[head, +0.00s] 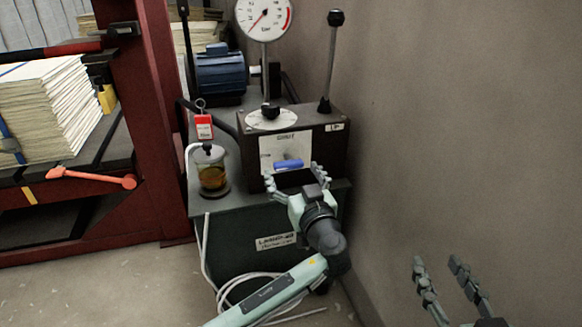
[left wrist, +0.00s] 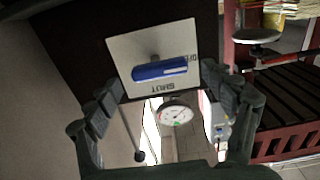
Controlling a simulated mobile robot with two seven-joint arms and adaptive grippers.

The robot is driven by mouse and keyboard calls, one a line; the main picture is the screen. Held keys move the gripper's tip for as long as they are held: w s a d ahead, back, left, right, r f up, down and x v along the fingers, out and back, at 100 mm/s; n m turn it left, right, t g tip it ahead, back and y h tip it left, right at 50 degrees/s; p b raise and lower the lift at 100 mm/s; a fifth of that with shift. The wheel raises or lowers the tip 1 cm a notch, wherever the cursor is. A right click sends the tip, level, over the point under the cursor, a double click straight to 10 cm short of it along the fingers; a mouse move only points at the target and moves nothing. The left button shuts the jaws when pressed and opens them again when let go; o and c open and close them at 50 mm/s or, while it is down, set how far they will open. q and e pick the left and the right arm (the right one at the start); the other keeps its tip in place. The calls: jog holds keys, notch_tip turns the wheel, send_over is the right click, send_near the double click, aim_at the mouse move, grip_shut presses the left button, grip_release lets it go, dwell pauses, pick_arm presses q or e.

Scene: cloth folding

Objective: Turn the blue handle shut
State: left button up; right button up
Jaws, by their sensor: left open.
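The blue handle (head: 288,165) is a short bar on a white plate (head: 268,146) on the front of a dark box. It lies nearly level, with lettering at the plate's top and left. In the left wrist view the handle (left wrist: 160,72) shows upside down, across the plate, with "SHUT" below it and part of another label at its right. My left gripper (head: 295,175) is open just in front of the box, fingers spread to either side of the handle. I see no contact. My right gripper (head: 436,264) is open and empty at the lower right, away from the box.
A tall black-knobbed lever (head: 332,62) and a round gauge (head: 264,18) rise from the box. A glass jar of amber liquid (head: 211,172) and a blue motor (head: 220,74) stand left. A wall (head: 450,140) closes the right side. A white hose (head: 240,282) lies on the floor.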

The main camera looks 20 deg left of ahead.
pick_arm(q)
jog(key=shift+x, duration=1.1)
jog(key=shift+c, duration=0.4)
jog(key=c, duration=1.1)
